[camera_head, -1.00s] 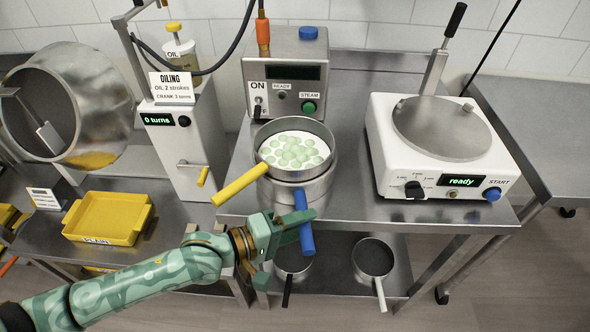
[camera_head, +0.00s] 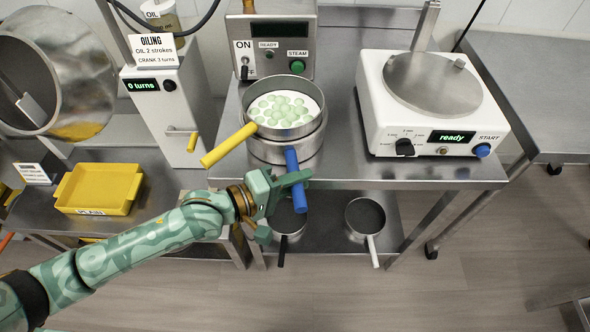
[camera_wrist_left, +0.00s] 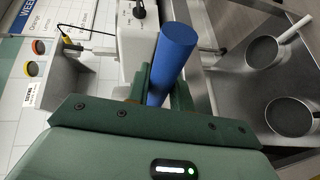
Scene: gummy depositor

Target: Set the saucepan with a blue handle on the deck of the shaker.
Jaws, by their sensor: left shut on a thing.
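The blue-handled saucepan (camera_head: 270,152) is the lower of two stacked steel pans in front of the steamer. Its blue handle (camera_head: 299,188) points toward me, past the table's front edge. My left gripper (camera_head: 295,182) is shut on that handle. The handle also shows between the fingers in the left wrist view (camera_wrist_left: 174,55). A yellow-handled pan (camera_head: 318,92) with pale green gummies sits on top and hides most of the saucepan. The shaker (camera_head: 375,110) is the white machine to the right, with a bare round steel deck (camera_head: 435,88). My right gripper is not in view.
The steamer (camera_head: 272,40) stands behind the pans. The oiling machine (camera_head: 172,110) is to the left, beyond a yellow tray (camera_head: 127,187). The yellow handle (camera_head: 228,146) sticks out left. Black-handled (camera_head: 288,215) and white-handled (camera_head: 365,215) pans rest on the lower shelf.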

